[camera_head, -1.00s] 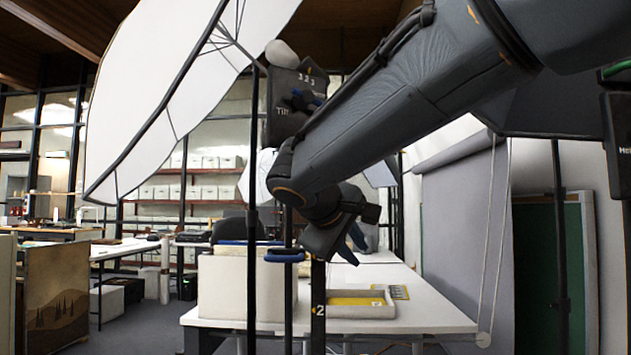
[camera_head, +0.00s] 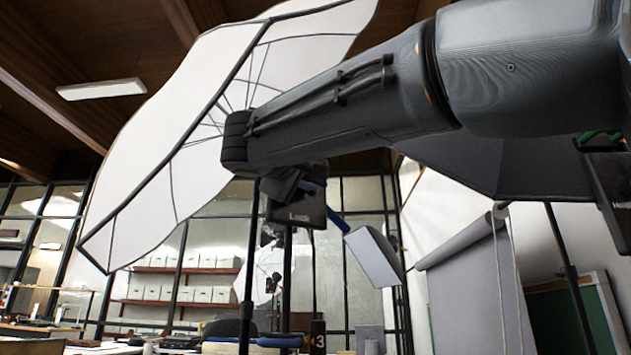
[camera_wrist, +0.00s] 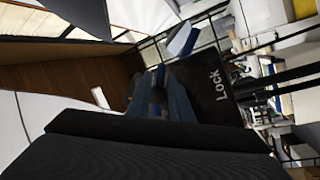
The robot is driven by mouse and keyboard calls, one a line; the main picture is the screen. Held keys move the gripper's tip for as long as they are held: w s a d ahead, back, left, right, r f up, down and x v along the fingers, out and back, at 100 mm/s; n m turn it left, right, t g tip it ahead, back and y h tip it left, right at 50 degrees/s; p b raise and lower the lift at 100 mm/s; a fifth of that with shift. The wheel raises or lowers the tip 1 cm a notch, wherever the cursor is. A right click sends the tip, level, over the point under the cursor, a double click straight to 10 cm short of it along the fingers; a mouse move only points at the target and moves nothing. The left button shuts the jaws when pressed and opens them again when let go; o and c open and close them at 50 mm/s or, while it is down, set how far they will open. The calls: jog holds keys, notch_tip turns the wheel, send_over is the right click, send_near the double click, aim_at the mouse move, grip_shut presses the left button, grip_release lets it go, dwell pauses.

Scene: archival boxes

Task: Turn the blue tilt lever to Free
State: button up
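A dark head plate with the word Lock (camera_head: 295,213) hangs below the end of my arm in the head view. In the wrist view the same black plate (camera_wrist: 212,90) shows Lock turned on its side. My gripper (camera_head: 312,185) is close against the plate's upper part and covers much of it. In the wrist view grey-blue finger shapes (camera_wrist: 180,103) lie beside the plate, with brighter blue patches between them. I cannot separate the blue tilt lever from the fingers, and its position is hidden. Whether the fingers are closed on it cannot be told.
A large white umbrella (camera_head: 200,120) spreads behind and left of my arm. A small light panel (camera_head: 373,257) stands right of the plate. A dark stand pole (camera_head: 287,280) runs down below it. A grey backdrop roll (camera_head: 462,238) hangs at right.

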jog(key=shift+x, duration=0.95)
grip_shut()
